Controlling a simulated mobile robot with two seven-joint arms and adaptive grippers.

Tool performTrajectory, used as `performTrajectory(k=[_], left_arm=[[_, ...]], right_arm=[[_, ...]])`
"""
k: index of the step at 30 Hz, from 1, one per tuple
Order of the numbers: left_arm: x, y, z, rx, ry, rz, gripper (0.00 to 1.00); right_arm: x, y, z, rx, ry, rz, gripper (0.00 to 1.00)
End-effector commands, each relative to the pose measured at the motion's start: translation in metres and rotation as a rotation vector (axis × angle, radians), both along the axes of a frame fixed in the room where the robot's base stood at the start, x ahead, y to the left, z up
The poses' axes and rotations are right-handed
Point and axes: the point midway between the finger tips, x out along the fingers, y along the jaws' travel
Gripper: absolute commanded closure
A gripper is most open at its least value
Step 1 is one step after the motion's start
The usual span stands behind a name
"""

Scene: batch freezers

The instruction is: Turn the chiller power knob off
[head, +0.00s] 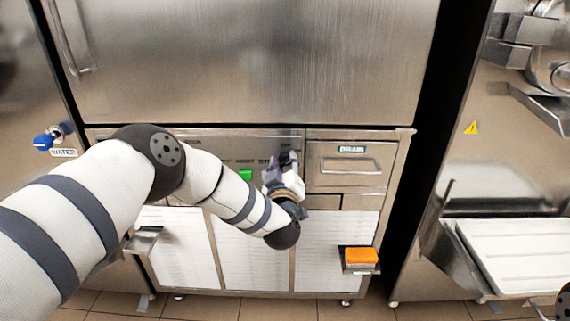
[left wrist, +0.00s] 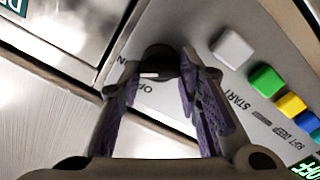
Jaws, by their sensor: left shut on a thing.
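The chiller power knob (left wrist: 161,62) is a dark round knob on the steel control panel (left wrist: 255,105). In the left wrist view it sits between the purple-grey fingers of my left gripper (left wrist: 163,80), which is shut on it. A short white mark shows on the knob's lower edge, close to partly covered lettering that reads like "OF". Part of an "N" shows to its left. In the head view my left gripper (head: 281,176) is at the panel and hides most of the knob. My right gripper is not in view.
White, green, yellow and blue buttons (left wrist: 268,80) run along the panel beside my fingers. A drawer marked DRAIN (head: 346,164) is right of the knob. An orange block (head: 360,256) rests on a small ledge lower right. A white tray (head: 515,255) is far right.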

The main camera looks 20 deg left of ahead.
Motion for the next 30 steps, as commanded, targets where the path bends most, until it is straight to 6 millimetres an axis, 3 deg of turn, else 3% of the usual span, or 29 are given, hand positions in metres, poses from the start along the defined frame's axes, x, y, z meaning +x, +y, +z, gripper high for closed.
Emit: performTrajectory(k=[18, 30], left_arm=[[-0.001, 0.001, -0.005, -0.558, -0.155, 0.000, 0.97], [-0.001, 0.001, -0.005, -0.828, -0.235, -0.001, 0.97]], right_arm=[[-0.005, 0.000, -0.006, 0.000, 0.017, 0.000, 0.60], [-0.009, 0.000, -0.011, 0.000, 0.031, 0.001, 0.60]])
